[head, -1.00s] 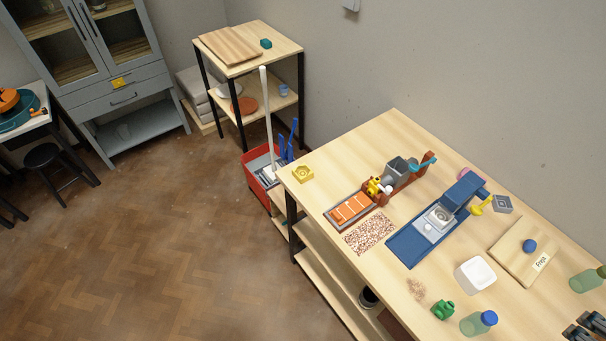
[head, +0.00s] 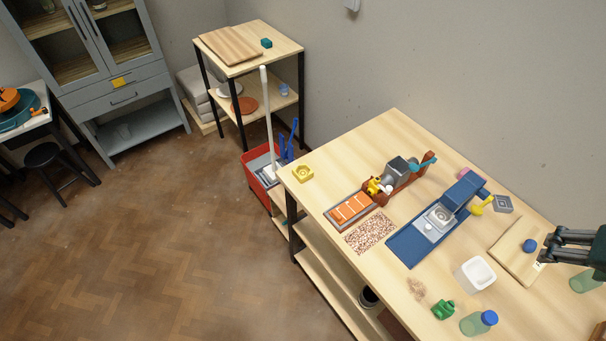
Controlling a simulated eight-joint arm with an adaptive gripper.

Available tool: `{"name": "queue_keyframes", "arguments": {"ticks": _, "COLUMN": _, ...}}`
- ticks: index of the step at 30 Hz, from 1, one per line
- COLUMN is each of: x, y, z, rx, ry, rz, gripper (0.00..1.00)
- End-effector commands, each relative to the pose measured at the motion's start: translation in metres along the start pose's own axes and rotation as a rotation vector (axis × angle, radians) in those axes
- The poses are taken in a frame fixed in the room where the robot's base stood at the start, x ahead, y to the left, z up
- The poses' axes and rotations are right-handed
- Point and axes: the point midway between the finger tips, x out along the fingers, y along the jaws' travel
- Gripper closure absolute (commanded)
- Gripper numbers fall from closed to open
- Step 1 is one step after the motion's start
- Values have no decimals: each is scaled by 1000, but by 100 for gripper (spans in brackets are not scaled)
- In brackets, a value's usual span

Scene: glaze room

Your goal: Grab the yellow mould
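The yellow mould (head: 303,174) is a small, low block with a hollow in its top. It sits at the far left corner of the wooden table (head: 395,125), with nothing on it. My gripper (head: 546,249) is above the table's right side, over the edge of a wooden board, far to the right of the mould. Its dark fingers look apart, with nothing seen between them.
Between gripper and mould stand a blue machine (head: 437,222), a brown rack (head: 405,182) with a grey cup, an orange-filled tray (head: 351,209) and a speckled mat (head: 370,232). A white tub (head: 475,274) and a blue-capped bottle (head: 478,322) stand nearer.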

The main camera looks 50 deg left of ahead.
Motion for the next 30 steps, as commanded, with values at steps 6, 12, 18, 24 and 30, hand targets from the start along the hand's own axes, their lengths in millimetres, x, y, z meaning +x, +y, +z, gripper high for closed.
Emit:
{"name": "queue_keyframes", "arguments": {"ticks": 6, "x": 14, "y": -38, "z": -35, "rx": -94, "ry": -35, "rz": -38, "gripper": 46}}
{"name": "queue_keyframes", "arguments": {"ticks": 12, "x": 29, "y": -76, "z": -62, "rx": -178, "ry": -66, "rz": -70, "gripper": 46}}
{"name": "queue_keyframes", "arguments": {"ticks": 18, "x": 46, "y": -118, "z": -85, "rx": -264, "ry": -97, "rz": -100, "gripper": 46}}
{"name": "queue_keyframes", "arguments": {"ticks": 24, "x": 63, "y": -164, "z": -105, "rx": -349, "ry": -128, "rz": -130, "gripper": 46}}
{"name": "queue_keyframes", "arguments": {"ticks": 30, "x": 82, "y": -213, "z": -119, "rx": -436, "ry": -158, "rz": -158, "gripper": 46}}
